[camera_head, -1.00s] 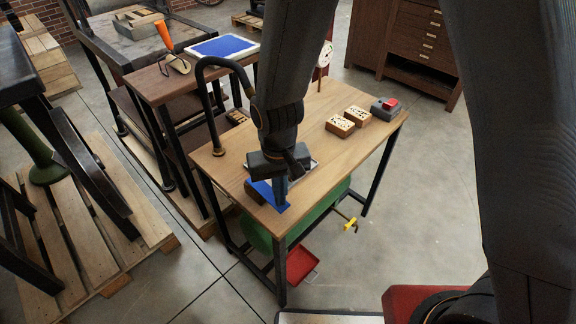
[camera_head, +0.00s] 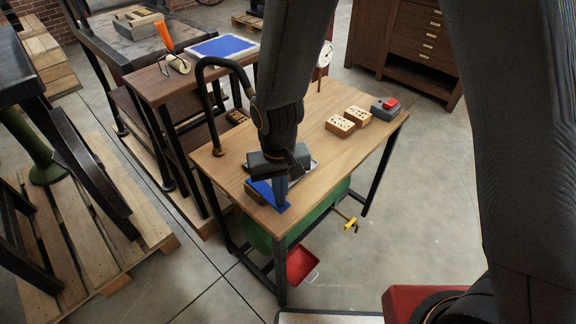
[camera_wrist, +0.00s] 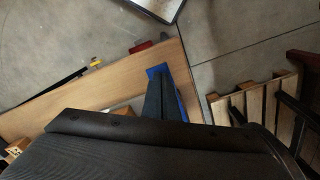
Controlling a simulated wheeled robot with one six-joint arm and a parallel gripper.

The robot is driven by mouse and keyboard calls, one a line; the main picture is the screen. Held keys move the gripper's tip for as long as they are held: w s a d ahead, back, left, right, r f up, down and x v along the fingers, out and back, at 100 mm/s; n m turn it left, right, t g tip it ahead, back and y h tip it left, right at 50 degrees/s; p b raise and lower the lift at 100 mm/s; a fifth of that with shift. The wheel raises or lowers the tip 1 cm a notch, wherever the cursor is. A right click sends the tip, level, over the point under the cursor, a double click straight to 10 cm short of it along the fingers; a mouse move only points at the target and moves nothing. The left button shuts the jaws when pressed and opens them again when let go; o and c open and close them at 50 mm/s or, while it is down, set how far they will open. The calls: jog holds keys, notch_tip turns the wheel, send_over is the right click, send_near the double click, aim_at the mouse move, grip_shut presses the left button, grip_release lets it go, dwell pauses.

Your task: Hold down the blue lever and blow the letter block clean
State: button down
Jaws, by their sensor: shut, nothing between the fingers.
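The blue lever (camera_head: 285,207) shows as a flat blue plate near the front corner of the wooden table (camera_head: 316,184). It also shows in the wrist view (camera_wrist: 157,71). My gripper (camera_head: 281,204) is shut and empty, pointing down, with its fingertips at the blue plate; they seem to touch it. In the wrist view my gripper (camera_wrist: 157,82) overlaps the plate. A metal tray edge (camera_head: 310,167) shows behind my wrist, which hides most of what is there. Two wooden blocks with dark marks, one nearer (camera_head: 340,126) and one farther (camera_head: 358,115), stand at the right; I cannot tell which is the letter block.
A grey box with a red button (camera_head: 384,108) stands at the table's right corner. A black curved pipe (camera_head: 204,82) rises at the left edge. A green tank (camera_head: 262,236) and red tray (camera_head: 300,264) are below. The tabletop's right middle is clear.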

notch_tip(320, 180, up, 7)
jog(key=p, duration=0.6)
dwell(0.4)
jog(key=s+d+r+m, duration=0.1)
jog(key=d+r, duration=0.2)
jog(key=d, duration=0.5)
jog(key=d+r+m+t+b, duration=0.1)
jog(key=d+r, duration=0.2)
jog(key=d, duration=0.5)
jog(key=s+d+r+m, duration=0.1)
jog(key=d+r, duration=0.3)
jog(key=d, duration=0.4)
jog(key=shift+s+m+b, duration=0.3)
jog(key=shift+m, duration=0.2)
